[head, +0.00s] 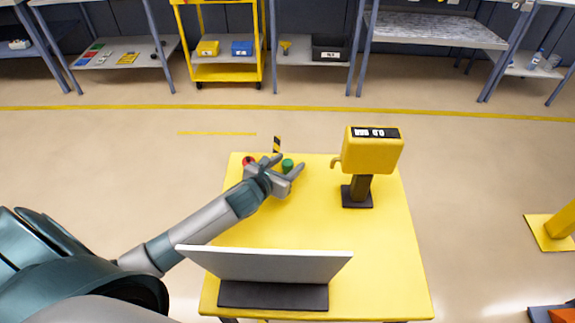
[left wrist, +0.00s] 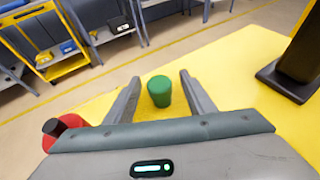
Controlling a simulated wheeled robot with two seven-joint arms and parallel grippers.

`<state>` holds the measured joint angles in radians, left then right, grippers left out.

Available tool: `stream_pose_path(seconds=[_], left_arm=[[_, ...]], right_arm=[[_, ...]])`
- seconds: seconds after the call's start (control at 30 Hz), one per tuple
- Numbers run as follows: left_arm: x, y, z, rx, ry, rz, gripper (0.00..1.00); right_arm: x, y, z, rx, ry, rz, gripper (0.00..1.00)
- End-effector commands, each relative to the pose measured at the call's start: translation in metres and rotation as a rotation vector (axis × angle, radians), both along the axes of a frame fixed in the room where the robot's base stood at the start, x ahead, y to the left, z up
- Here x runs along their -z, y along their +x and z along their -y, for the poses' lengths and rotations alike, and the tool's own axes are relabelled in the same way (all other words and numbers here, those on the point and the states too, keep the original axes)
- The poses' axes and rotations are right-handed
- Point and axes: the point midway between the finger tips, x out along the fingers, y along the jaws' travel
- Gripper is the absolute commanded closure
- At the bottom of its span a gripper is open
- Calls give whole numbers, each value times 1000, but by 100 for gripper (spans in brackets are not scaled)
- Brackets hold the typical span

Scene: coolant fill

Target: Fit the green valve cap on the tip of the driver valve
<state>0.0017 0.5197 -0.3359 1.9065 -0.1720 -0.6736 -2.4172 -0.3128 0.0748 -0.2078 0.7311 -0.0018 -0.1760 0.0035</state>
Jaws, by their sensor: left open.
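The green valve cap (head: 288,165) stands upright on the far part of the yellow table (head: 330,240). In the left wrist view the cap (left wrist: 160,91) sits between the two spread fingers, with a gap on both sides. My left gripper (head: 287,168) is open and reaches low over the table around the cap; the fingers do not touch it. A red object (head: 248,160) with a black top lies just left of the gripper and also shows in the left wrist view (left wrist: 66,130). I cannot make out the driver valve. My right gripper is not in view.
A yellow device with a display (head: 372,150) stands on a black base at the table's right. A grey panel on a black base (head: 265,270) stands at the near edge. A striped post (head: 277,145) is at the far edge. The table's middle is clear.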

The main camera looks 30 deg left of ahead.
Motion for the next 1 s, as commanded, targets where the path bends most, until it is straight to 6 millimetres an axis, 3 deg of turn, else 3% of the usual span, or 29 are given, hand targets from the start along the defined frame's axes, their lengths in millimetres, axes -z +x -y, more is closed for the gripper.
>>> stream_pose_path(seconds=[0.33,0.5,0.53,1.0], left_arm=[[0,0,0,-1,0,0,50],[0,0,0,-1,0,0,91],[0,0,0,-1,0,0,94],[-5,0,-1,0,2,1,94]], right_arm=[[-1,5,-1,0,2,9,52],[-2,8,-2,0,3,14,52],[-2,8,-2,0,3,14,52],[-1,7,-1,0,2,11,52]])
